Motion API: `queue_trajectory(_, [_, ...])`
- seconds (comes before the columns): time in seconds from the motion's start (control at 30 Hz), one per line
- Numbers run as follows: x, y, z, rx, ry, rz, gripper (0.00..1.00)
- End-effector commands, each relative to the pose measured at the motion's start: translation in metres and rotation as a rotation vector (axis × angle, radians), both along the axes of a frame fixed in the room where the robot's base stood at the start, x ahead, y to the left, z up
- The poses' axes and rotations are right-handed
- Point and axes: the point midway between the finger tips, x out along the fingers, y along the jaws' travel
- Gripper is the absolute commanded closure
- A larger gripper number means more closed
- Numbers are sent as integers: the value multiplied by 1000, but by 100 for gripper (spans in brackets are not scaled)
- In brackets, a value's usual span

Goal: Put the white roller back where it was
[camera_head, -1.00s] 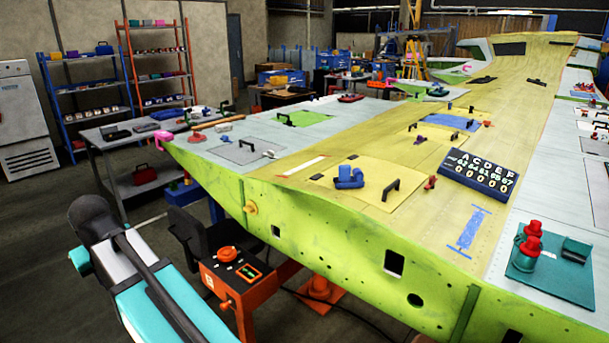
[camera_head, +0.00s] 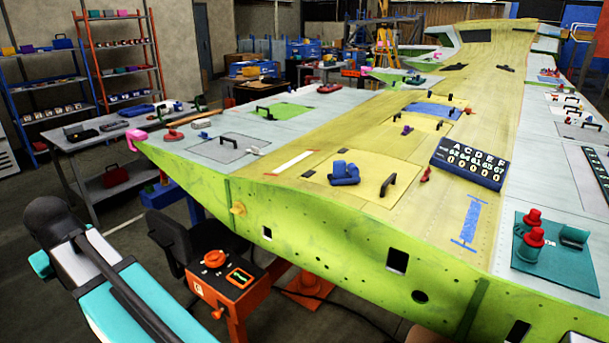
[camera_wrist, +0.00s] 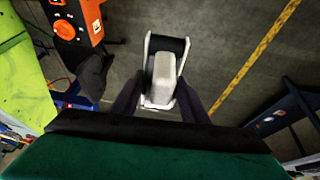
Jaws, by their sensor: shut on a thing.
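The white roller (camera_wrist: 164,80) shows in the wrist view as a pale, rounded body in a white frame with a dark band at its top end. My gripper (camera_wrist: 158,98) is shut on it, with a dark finger on each side. The roller is held out over the grey floor, apart from any surface. In the head view my arm fills the lower left; the gripper and the roller cannot be made out there.
The green and yellow wing (camera_head: 330,250) spans the middle and right. A teal mat (camera_head: 555,275) with red-topped pieces lies on it. An orange control box (camera_head: 228,277) and a dark chair (camera_head: 172,240) stand before it. A grey bench (camera_head: 88,152) and shelves are at left.

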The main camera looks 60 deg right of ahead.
Motion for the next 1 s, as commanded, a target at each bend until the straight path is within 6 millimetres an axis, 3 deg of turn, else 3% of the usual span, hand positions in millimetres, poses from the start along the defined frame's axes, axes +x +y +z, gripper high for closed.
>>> queue_trajectory(0.27, [1, -5, 1, 1, 0, -12, 81])
queue_trajectory(0.47, [3, -33, 7, 6, 3, -94, 81])
queue_trajectory(0.67, [3, -93, 18, 19, 10, -273, 81])
queue_trajectory(1.0, [-16, -213, 42, 44, 16, -647, 81])
